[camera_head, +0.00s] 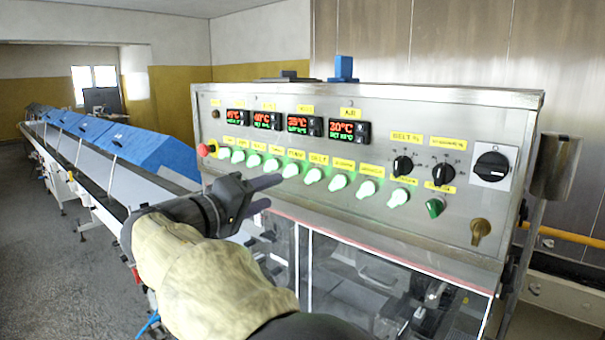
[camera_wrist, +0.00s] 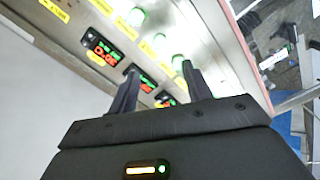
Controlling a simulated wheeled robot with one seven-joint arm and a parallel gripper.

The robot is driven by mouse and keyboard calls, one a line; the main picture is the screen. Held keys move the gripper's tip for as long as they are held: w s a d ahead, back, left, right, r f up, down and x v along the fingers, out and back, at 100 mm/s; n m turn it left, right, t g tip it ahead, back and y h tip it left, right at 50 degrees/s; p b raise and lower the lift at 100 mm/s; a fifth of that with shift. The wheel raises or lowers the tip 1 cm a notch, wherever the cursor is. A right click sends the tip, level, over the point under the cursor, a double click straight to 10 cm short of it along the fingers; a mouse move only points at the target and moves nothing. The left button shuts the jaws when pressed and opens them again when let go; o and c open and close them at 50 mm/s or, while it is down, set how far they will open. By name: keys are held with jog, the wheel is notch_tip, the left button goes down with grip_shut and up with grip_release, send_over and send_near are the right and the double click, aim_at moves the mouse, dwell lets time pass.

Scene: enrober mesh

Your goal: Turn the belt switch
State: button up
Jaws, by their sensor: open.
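The control panel (camera_head: 480,105) is a grey metal face with yellow labels. A black rotary knob (camera_head: 402,166) at right sits under a label that seems to read BELT. A second black knob (camera_head: 443,174) is to its right, and a green knob (camera_head: 434,208) is below. A row of lit green switches (camera_head: 314,176) crosses the panel; one label above it also seems to read BELT. My gripper (camera_head: 268,193) is open and empty, in front of the panel's lower left. In the wrist view its fingers (camera_wrist: 161,70) point at the panel, with green switches (camera_wrist: 137,17) beyond.
Red digital displays (camera_head: 298,125) line the panel top. A red button (camera_head: 207,149) is at its left end, a large black rotary switch (camera_head: 491,165) at right, and a brass knob (camera_head: 480,231) below. Clear guard windows lie underneath. A blue-covered conveyor (camera_head: 150,155) runs left.

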aim_at(308, 178)
jog(key=p+x, duration=0.4)
jog(key=x, duration=0.5)
jog(key=shift+w+d+r, duration=0.15)
jog(key=shift+w+d, duration=0.1)
jog(key=shift+d, duration=0.05)
jog(key=shift+w+d, duration=0.35)
jog(key=shift+w, duration=0.25)
jog(key=shift+s, duration=0.2)
jog(key=shift+c, duration=0.4)
jog(key=shift+a, duration=0.1)
jog(key=c, duration=0.9)
